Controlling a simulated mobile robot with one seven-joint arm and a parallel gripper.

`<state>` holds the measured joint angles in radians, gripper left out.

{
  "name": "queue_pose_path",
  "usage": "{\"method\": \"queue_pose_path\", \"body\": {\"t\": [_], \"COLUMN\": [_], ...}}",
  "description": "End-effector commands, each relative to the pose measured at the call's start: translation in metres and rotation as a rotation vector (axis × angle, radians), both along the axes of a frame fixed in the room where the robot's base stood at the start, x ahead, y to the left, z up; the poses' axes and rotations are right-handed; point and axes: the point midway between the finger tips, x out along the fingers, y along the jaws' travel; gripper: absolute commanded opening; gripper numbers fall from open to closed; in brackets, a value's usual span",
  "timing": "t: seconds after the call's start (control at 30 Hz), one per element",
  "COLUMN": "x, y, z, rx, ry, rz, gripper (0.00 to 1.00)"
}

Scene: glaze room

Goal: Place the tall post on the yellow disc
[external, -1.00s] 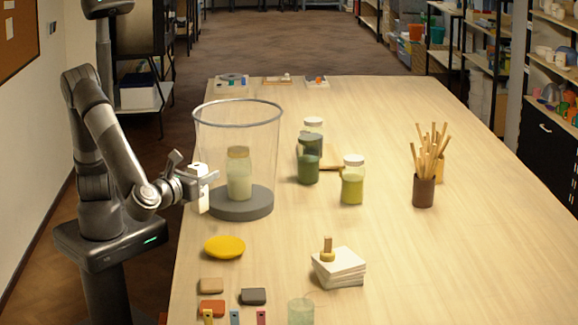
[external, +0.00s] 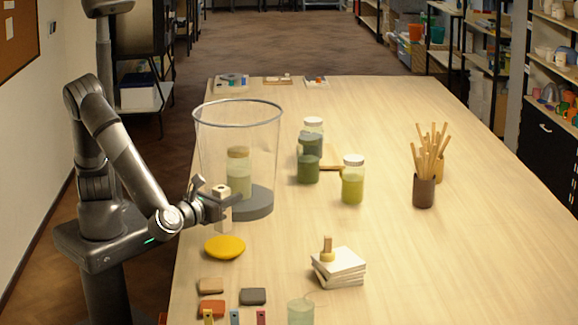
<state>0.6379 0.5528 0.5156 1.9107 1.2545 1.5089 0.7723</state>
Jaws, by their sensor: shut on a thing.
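The tall post (external: 223,222) is a cream, upright block with a dark spot near its top. My gripper (external: 221,207) is shut on it, and the fingers hide part of its middle. The yellow disc (external: 225,248) lies flat on the table near its left edge. In the picture the post's lower end is just above the disc's far rim. I cannot tell how high the post is above the table.
A clear, wire-rimmed cylinder (external: 203,150) on a grey base (external: 258,203), with a jar (external: 239,172) inside, stands right behind my gripper. Stacked white tiles (external: 342,270) are to the right. Small coloured blocks (external: 253,296) lie in front of the disc.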

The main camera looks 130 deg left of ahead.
Motion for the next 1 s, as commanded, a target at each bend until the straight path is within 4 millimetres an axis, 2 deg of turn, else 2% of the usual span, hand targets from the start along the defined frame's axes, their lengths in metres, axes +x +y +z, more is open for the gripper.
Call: {"method": "queue_pose_path", "body": {"t": [0.13,0.37,0.7,0.73,1.0], "x": [0.001,0.001,0.001,0.001,0.001], "y": [0.001,0.001,0.001,0.001,0.001], "z": [-0.01,-0.04,-0.043,-0.044,-0.043], "rx": [0.002,0.001,0.001,0.0,0.0], "ry": [0.003,0.002,0.001,0.0,0.0], "rz": [-0.001,-0.001,0.0,0.0,0.0], "gripper": [0.04,0.04,0.04,0.33,0.54]}}
